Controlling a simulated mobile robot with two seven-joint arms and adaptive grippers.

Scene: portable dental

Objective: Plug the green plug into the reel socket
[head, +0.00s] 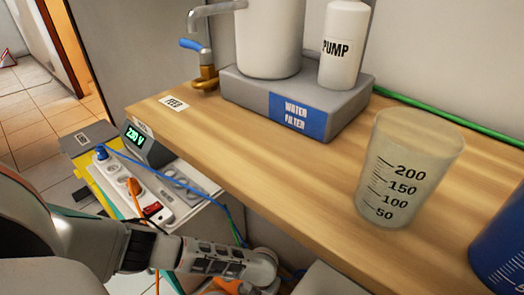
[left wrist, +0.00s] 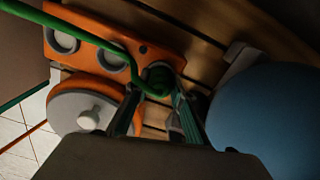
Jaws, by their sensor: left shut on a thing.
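In the left wrist view, my left gripper (left wrist: 157,98) is shut on the green plug (left wrist: 158,77), whose green cable (left wrist: 75,29) runs to the upper left. The plug is in front of the orange reel panel (left wrist: 158,53), near its right end. Round grey sockets (left wrist: 112,61) show in that panel to the left of the plug. I cannot tell whether the plug is in a socket or only in front of one. In the head view, my left arm reaches below the counter edge and its fingertips are hidden. My right gripper is not in view.
An orange drum with a white knob (left wrist: 88,117) is left of the fingers, and a large blue round object (left wrist: 262,112) is close on the right. The wooden counter (head: 270,165) overhangs my left arm. A power strip (head: 130,190) with plugs stands left.

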